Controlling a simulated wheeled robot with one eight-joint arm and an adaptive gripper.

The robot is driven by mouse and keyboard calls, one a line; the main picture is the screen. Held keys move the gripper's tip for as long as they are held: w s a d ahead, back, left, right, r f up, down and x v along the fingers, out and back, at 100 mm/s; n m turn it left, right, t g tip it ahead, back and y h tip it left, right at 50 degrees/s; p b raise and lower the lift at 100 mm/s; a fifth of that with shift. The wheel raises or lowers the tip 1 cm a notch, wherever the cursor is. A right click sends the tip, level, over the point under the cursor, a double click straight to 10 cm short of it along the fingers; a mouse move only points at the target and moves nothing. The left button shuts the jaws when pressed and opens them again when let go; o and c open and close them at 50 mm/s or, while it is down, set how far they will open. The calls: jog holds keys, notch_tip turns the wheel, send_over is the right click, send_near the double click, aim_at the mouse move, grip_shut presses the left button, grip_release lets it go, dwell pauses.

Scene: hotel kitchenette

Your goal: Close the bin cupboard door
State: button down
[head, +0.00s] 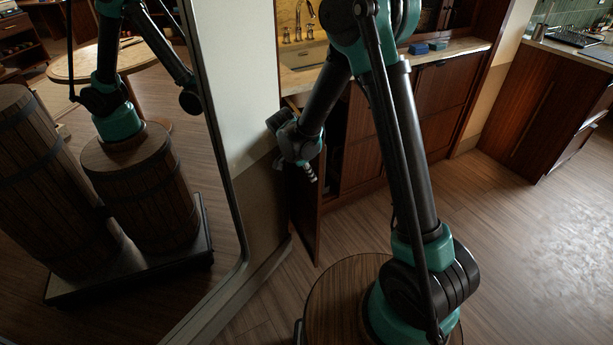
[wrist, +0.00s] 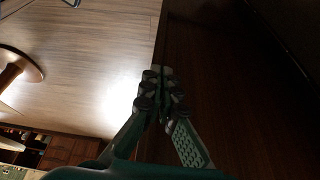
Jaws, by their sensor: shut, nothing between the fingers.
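The bin cupboard door (head: 305,222) stands open, a dark wood panel swung out from the counter front beside the pale wall. The dark cupboard opening shows just right of it. My gripper (head: 312,178) is shut and empty, and it hangs in front of the upper part of the door. In the wrist view, the shut fingertips (wrist: 160,80) overlap the long edge of a dark wood panel (wrist: 235,85), which appears to be the door. I cannot tell whether they touch it. My wrist and fingers hide part of the door's top.
A counter with a sink (head: 303,80) stands above the cupboards, with blue items (head: 428,46) on it. The pale wall (head: 245,95) and a large mirror (head: 105,230) reflecting me are close on the left. The wood floor (head: 520,235) at right is clear.

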aim_at(348, 108)
jog(key=shift+d, duration=0.15)
jog(key=w+d+n+t+y, duration=0.25)
jog(key=w+d+n, duration=0.65)
jog(key=w+d, duration=1)
jog(key=w+a+n+y, duration=0.1)
jog(key=w+n, duration=0.2)
jog(key=w, duration=0.6)
jog(key=w+a+n+y, duration=0.1)
jog(key=w+n, duration=0.2)
jog(key=w, duration=0.6)
jog(key=w+a+n+y, duration=0.1)
jog(key=w+n, duration=0.2)
jog(key=w, duration=0.6)
jog(key=shift+a+n+g+y, duration=0.35)
jog(key=shift+n, duration=0.05)
jog(key=shift+w+a+r+n, duration=0.1)
jog(key=shift+w+a+n, duration=0.35)
jog(key=shift+w, duration=0.35)
jog(key=shift+a, duration=0.2)
